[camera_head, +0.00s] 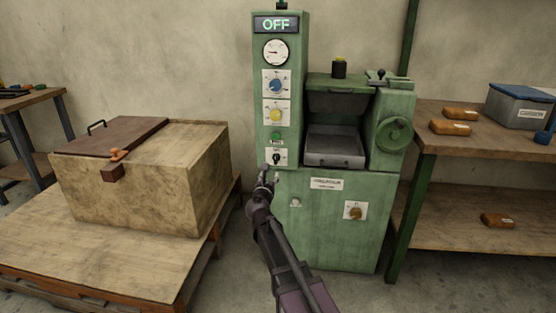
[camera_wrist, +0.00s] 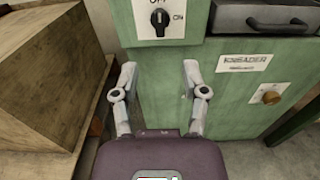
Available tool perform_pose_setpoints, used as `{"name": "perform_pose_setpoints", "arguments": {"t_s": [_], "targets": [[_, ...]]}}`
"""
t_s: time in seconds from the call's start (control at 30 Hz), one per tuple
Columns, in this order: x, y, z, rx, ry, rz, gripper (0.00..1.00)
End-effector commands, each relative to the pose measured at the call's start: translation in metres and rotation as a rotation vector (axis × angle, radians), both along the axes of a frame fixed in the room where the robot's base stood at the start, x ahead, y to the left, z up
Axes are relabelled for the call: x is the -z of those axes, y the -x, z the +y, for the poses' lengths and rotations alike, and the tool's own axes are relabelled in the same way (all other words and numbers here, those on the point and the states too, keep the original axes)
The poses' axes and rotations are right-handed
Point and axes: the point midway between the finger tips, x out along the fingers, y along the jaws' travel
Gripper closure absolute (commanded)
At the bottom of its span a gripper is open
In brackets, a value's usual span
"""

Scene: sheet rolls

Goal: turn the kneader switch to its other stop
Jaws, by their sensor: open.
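The kneader (camera_head: 340,225) is a green machine with a control column on its left and a lit OFF sign (camera_head: 277,24) on top. Its black switch knob (camera_head: 277,159) sits on a white plate low on the column. In the wrist view the switch (camera_wrist: 160,19) shows between OFF and ON labels, its pointer about upright toward OFF. My gripper (camera_wrist: 160,80) is open and empty, below the switch and apart from it. In the head view my gripper (camera_head: 266,178) is just below and left of the switch plate.
A blue knob (camera_head: 276,86), a yellow knob (camera_head: 275,114) and a green button (camera_head: 276,136) sit above the switch. A wooden chest (camera_head: 150,185) stands close on the left. A wooden bench (camera_head: 480,165) with orange packets stands on the right.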

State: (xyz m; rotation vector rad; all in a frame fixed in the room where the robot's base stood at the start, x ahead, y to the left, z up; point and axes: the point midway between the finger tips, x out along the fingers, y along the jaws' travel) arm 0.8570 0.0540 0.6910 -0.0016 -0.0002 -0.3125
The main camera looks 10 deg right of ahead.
Motion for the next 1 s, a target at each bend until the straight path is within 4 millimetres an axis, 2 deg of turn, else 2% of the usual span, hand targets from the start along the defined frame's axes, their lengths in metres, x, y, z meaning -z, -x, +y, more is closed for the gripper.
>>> {"name": "perform_pose_setpoints", "arguments": {"t_s": [0.27, 0.8, 1.0], "targets": [[0.0, -0.019, -0.005, 0.002, -0.001, 0.0, 0.43], [0.0, -0.095, -0.03, 0.001, -0.002, -0.001, 0.43], [0.0, -0.118, -0.038, 0.002, -0.002, -0.001, 0.43]]}}
